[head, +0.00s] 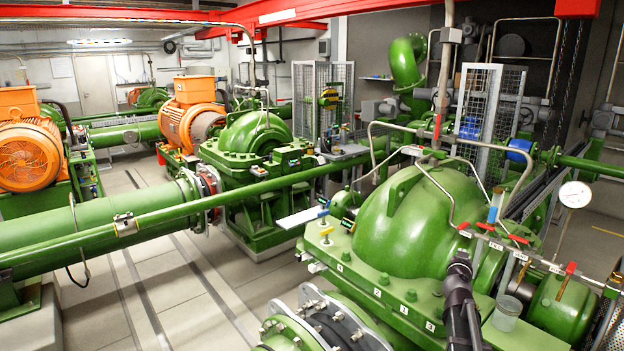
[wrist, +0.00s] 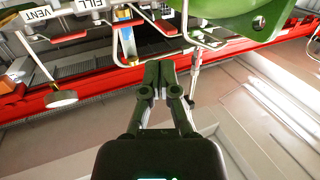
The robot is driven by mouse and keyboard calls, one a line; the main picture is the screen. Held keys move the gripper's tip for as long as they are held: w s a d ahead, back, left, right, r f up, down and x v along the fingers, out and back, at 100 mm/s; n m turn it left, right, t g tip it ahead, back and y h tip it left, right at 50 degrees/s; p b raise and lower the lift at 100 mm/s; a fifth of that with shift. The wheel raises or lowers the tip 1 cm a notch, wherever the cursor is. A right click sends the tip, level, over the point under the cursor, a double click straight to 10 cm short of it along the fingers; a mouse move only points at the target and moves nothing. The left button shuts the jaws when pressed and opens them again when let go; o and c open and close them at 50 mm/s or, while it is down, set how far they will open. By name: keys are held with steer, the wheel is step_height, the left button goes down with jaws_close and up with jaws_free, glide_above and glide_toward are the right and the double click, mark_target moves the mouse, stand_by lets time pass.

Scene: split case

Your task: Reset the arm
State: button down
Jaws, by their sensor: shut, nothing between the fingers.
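My gripper (wrist: 160,72) shows in the middle of the wrist view, with its two dark fingers together and nothing between them. Its fingertips point toward a green pump part (wrist: 232,12) and a thin metal rod (wrist: 196,70); I cannot tell the gap to them. In the head view a dark jointed part, which looks like my arm, stands in front of the large green split pump casing (head: 405,225); the fingertips cannot be made out there.
A pipe rail with red-handled valves (head: 487,227) and a pressure gauge (head: 574,195) lies right of the casing. A clear jar (head: 507,313) stands at the front. Labels VENT (wrist: 40,14) and FILL (wrist: 97,4) show by the rail. Open floor (head: 185,290) lies left.

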steer(key=s+a+f+g+y+b, duration=0.1)
steer(key=s+a+f+g+y, duration=0.1)
steer(key=s+a+f+g, duration=0.95)
steer(key=s+a+f+n+g+y, duration=0.2)
steer(key=s+a+f+y, duration=0.1)
steer(key=s+a, duration=0.4)
steer(key=s+a+f+n+g+y+b, duration=0.1)
steer(key=s+a+f+n+y, duration=0.2)
steer(key=s+a+f, duration=0.2)
steer(key=s+a, duration=0.3)
steer(key=a, duration=0.2)
steer(key=shift+f+n+g, duration=0.15)
steer(key=shift+n+g, duration=0.15)
steer(key=shift+g, duration=0.05)
steer(key=shift+w, duration=0.1)
